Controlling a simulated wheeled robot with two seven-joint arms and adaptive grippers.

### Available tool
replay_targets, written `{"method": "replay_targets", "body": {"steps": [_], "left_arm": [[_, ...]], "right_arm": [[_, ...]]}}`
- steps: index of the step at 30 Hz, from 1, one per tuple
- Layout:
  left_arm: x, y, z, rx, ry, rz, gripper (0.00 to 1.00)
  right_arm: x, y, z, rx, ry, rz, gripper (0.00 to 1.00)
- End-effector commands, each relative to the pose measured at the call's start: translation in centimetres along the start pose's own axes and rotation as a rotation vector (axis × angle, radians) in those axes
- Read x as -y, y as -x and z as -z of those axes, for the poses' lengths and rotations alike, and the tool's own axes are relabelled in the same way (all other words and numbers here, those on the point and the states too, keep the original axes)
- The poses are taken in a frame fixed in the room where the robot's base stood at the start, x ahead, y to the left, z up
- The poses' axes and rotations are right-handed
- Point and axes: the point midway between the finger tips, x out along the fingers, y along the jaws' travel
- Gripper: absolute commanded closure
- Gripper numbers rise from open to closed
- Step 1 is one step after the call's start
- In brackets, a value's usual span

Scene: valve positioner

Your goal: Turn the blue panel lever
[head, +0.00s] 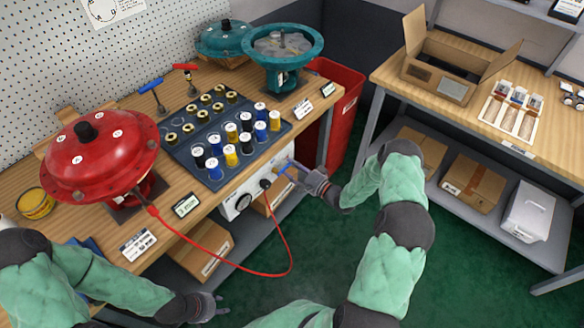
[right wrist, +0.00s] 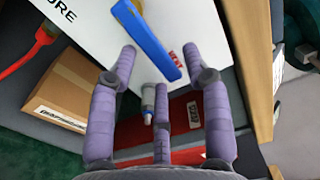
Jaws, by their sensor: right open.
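The white panel (head: 240,200) is on the front of the bench, with a gauge and a red hose on it. Its blue lever (head: 284,168) is at the panel's right end, partly hidden by my right gripper (head: 308,180). In the right wrist view, the blue lever (right wrist: 147,40) slants down to the right, its lower end beside red lettering. The fingers of my right gripper (right wrist: 160,52) are spread and empty, with the lever ahead between them; I cannot tell whether they touch. My left gripper (head: 210,304) is low at the bottom left, away from the panel; its fingers are unclear.
A red actuator (head: 100,158) and a tray (head: 172,150) of capped cylinders stand on the bench. A red hose (head: 215,252) loops in front. A red bin (head: 345,110) is right of the bench. A second table (head: 410,78) stands further right. Green floor lies between.

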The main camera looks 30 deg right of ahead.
Motion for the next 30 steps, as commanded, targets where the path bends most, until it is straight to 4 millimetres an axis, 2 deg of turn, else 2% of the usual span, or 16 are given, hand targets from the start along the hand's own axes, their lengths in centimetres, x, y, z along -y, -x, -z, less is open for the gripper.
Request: {"method": "replay_targets", "body": {"steps": [5, 12, 18, 24, 30], "left_arm": [[0.0, 0.0, 0.0, 0.0, 0.0, 0.0, 0.6], [0.0, 0.0, 0.0, 0.0, 0.0, 0.0, 0.6], [0.0, 0.0, 0.0, 0.0, 0.0, 0.0, 0.6], [0.0, 0.0, 0.0, 0.0, 0.0, 0.0, 0.6], [0.0, 0.0, 0.0, 0.0, 0.0, 0.0, 0.6]], "right_arm": [[0.0, 2.7, 0.1, -0.004, -0.002, -0.001, 0.51], [-0.1, 7.5, 0.1, -0.005, -0.002, -0.002, 0.51], [0.0, 10.4, 0.1, -0.003, -0.001, -0.001, 0.51], [0.0, 11.5, 0.0, -0.001, -0.002, 0.0, 0.51], [0.0, 11.5, 0.0, 0.0, -0.001, 0.0, 0.51]]}}
